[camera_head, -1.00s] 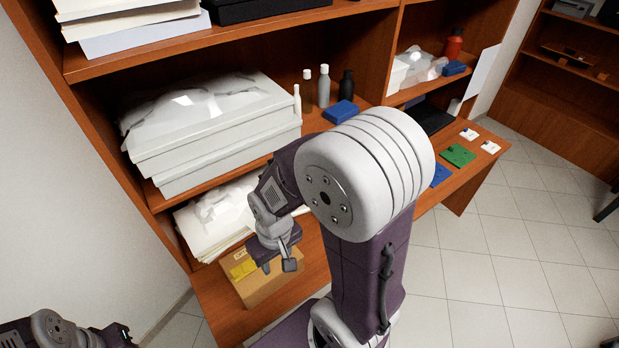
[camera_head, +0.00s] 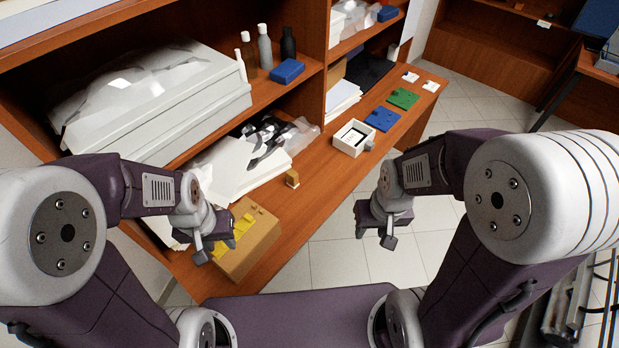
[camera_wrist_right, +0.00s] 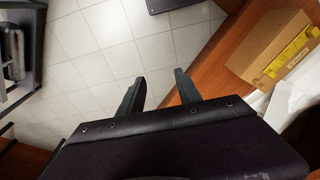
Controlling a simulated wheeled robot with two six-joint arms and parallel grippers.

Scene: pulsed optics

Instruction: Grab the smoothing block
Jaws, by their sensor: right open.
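A small wooden-brown block (camera_head: 292,179) stands on the desk beside the white papers. A blue block (camera_head: 287,71) lies on the shelf by the bottles. I cannot tell for sure which is the smoothing block. My left gripper (camera_head: 212,252) hangs beside the cardboard box, left of and nearer than the wooden block; its jaw opening is unclear. My right gripper (camera_head: 376,236) is over the floor, off the desk's front edge, right of the wooden block. In the right wrist view, its fingers (camera_wrist_right: 158,88) are apart with nothing between them.
A cardboard box (camera_head: 262,236) with yellow pieces stands on the near desk. A white open box (camera_head: 339,143), a blue board (camera_head: 383,119) and a green board (camera_head: 403,98) lie further right. Stacked white boxes (camera_head: 205,120) fill the shelf. The desk (camera_head: 325,181) has bare wood around the wooden block.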

